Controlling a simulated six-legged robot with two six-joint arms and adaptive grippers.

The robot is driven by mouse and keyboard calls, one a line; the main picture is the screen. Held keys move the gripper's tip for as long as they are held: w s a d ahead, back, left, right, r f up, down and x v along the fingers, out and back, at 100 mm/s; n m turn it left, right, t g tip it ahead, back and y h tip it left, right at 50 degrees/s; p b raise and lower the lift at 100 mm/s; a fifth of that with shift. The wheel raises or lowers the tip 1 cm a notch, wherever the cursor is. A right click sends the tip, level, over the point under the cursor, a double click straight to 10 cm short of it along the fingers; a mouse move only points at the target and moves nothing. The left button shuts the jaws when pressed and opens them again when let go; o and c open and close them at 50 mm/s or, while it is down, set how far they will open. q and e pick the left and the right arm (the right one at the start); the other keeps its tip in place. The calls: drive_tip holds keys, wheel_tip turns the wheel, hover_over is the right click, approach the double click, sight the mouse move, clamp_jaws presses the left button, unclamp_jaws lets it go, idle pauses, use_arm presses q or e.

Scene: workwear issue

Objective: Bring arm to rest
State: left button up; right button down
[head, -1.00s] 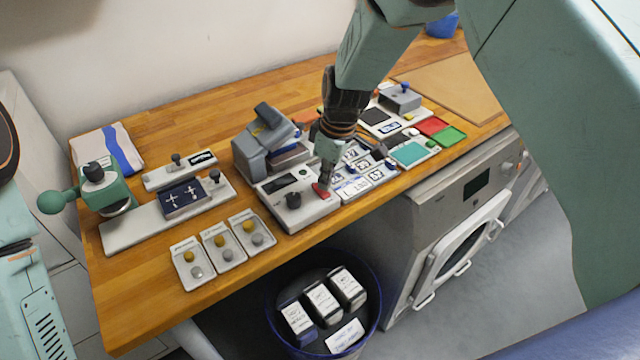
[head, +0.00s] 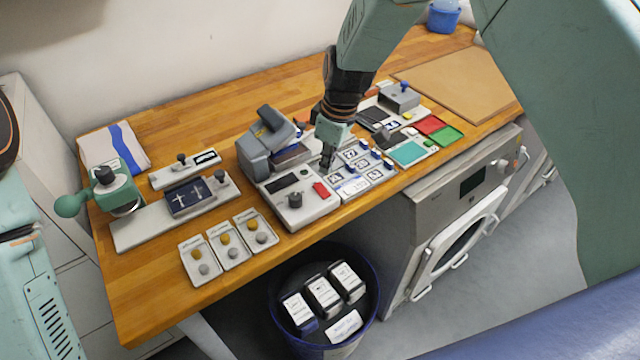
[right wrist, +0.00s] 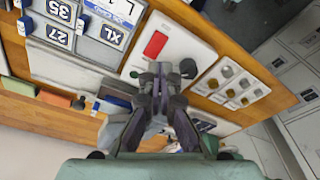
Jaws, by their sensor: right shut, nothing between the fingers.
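My right gripper (head: 327,160) is shut and empty. In the head view it hangs over the table, just to the right of a white device with a red button (head: 321,190) and a dark knob. In the right wrist view the closed fingers (right wrist: 158,72) are in front of the device, with the red button (right wrist: 155,45) beyond the fingertips. My right arm comes down from the top of the head view. My left gripper does not show; only part of my left side is at the left edge.
The wooden table (head: 150,290) holds a grey press (head: 262,150), a green clamp device (head: 112,185), three small dispensers (head: 228,245), size tiles (head: 360,170) and coloured pads (head: 430,125). Below stand a blue bin (head: 375,300) with several boxes and a washer (head: 470,200).

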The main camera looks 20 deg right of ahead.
drive_tip(key=shift+s+f, duration=0.1)
drive_tip(key=shift+f, duration=0.2)
drive_tip(key=s+d+f+m+h, duration=0.1)
drive_tip(key=s+d+f+m, duration=0.2)
drive_tip(key=s+f, duration=0.5)
drive_tip(key=s+d+f+m+h, duration=0.1)
drive_tip(key=s+d+f+m, duration=0.15)
drive_tip(key=s+f, duration=0.5)
drive_tip(key=s+m+g, duration=0.1)
drive_tip(key=s+m, duration=0.4)
drive_tip(key=s, duration=1.7)
wheel_tip(320, 180, down, 19)
drive_tip(key=b, duration=1.9)
drive_tip(key=shift+s+d+y, duration=0.15)
drive_tip(key=shift+d+y, duration=0.15)
drive_tip(key=shift+d, duration=0.1)
drive_tip(key=shift+r, duration=0.1)
